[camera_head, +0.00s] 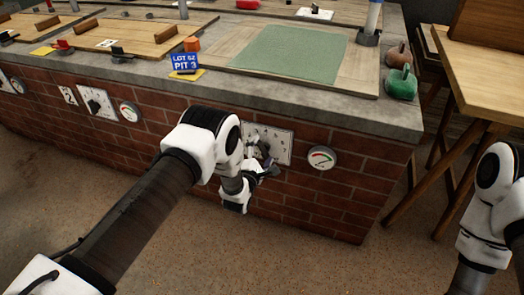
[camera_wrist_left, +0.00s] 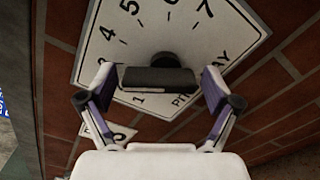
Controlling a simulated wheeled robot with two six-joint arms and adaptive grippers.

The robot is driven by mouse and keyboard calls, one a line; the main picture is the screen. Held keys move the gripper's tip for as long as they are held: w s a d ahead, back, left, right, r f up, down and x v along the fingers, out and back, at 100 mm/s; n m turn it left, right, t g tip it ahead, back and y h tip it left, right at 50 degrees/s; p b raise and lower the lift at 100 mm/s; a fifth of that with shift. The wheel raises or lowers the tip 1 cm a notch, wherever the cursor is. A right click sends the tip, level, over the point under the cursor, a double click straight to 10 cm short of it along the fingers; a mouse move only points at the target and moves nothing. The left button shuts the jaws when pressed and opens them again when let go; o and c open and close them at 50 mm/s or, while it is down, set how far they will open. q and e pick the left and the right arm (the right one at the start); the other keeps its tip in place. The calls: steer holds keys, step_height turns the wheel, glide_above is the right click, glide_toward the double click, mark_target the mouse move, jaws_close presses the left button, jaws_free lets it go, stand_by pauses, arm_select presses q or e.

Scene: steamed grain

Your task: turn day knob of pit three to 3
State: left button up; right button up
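The pit three day dial (camera_head: 278,146) is a white plate with black numbers on the brick front, partly hidden behind my left arm in the head view. In the left wrist view the same dial plate (camera_wrist_left: 185,38) shows numbers in an arc and the words PIT and DAY. Its dark bar-shaped day knob (camera_wrist_left: 160,79) lies crosswise in that picture. My left gripper (camera_wrist_left: 160,84) is open, with one finger near each end of the knob; contact cannot be told. The number the knob points to is unclear. My right arm shows at the right, its gripper out of frame.
A round gauge (camera_head: 321,158) sits on the bricks right of the dial. A blue LOT 52 PIT 3 sign (camera_head: 184,62) stands on the counter above. Another dial (camera_head: 96,101) and gauge (camera_head: 130,112) are further left. A wooden table (camera_head: 490,75) stands at right.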

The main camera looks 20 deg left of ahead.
arm_select(q)
steer(key=shift+s, duration=0.15)
steer(key=s, duration=1.1)
steer(key=shift+s+a, duration=0.2)
steer(key=shift+s, duration=0.2)
